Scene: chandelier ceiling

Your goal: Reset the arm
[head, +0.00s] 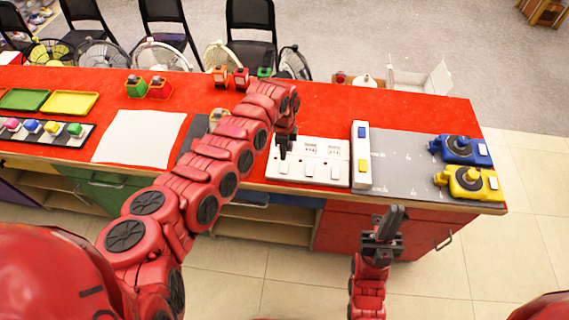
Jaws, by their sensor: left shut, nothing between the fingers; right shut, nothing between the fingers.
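In the head view my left arm reaches up and across the red table (360,97). Its hand hangs down at the front of the table, and my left gripper (284,152) is shut and empty just over the left part of a white socket panel (325,172). I cannot tell whether its tip touches the panel. My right gripper (391,222) is shut and empty, pointing up in front of the table's front edge, below a grey mat (400,165).
A white power strip (361,150) stands beside the panel. Blue (462,150) and yellow (468,182) devices sit at the right end. White paper (138,137), coloured trays (70,102) and a button strip (45,133) lie at left. Fans and chairs stand behind.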

